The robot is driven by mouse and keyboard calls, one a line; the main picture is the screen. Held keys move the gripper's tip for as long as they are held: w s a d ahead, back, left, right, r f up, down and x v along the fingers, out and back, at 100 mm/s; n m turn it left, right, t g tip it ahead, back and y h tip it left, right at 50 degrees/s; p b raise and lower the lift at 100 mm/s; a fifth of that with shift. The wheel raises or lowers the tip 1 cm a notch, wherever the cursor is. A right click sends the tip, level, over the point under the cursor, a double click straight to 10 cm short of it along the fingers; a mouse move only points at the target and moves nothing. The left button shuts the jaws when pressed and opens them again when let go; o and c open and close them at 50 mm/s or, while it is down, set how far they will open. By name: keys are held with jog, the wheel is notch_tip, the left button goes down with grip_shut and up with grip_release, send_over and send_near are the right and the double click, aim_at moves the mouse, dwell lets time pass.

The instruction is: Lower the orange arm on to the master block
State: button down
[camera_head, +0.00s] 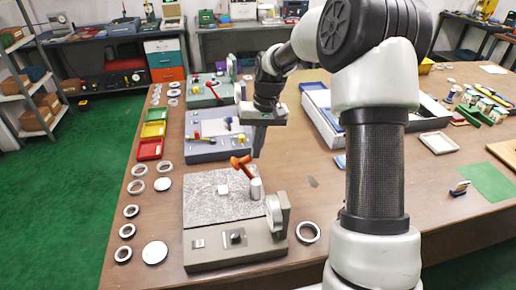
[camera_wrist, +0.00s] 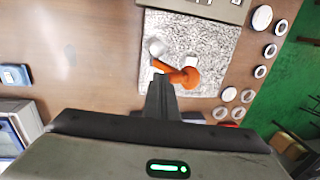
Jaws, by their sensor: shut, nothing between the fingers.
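The orange arm (camera_head: 241,164) stands tilted up beside a silver post (camera_head: 256,189) on the near fixture's speckled plate (camera_head: 205,205). Its rounded end is raised clear of the plate. A small pale block (camera_head: 223,189), which looks like the master block, sits on the plate below and left of the arm. My gripper (camera_head: 258,153) is shut and empty, pointing down just above and behind the orange arm. In the wrist view the fingertips (camera_wrist: 159,82) are close to the orange arm (camera_wrist: 182,75); I cannot tell whether they touch.
The near fixture has a grey base (camera_head: 235,250) with a round dial housing (camera_head: 277,212). A second fixture (camera_head: 205,150) stands behind it. Loose rings (camera_head: 308,232) lie around, with several along the left table edge. Coloured trays (camera_head: 150,148) stand at left.

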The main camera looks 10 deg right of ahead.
aim_at(236, 161)
jog(key=shift+a+h, duration=0.5)
jog(key=shift+a, duration=0.45)
jog(key=shift+a+f, duration=0.15)
jog(key=shift+a, duration=0.65)
jog(key=a+h, duration=0.2)
jog(key=h, duration=0.1)
jog(key=shift+a+f, duration=0.1)
jog(key=shift+f, duration=0.15)
jog(key=shift+a+f+h, duration=0.35)
jog(key=shift+a+h, duration=0.25)
jog(key=shift+h, duration=0.1)
jog(key=a+f+h+b, duration=0.1)
jog(key=a+f+h, duration=0.1)
jog(key=h, duration=0.1)
jog(key=a+f+h+b, duration=0.2)
jog(key=a+f+h, duration=0.1)
jog(key=shift+a, duration=0.35)
jog(key=shift+a+f+b, duration=0.35)
jog(key=shift+f+b, duration=0.05)
jog(key=shift+f, duration=0.2)
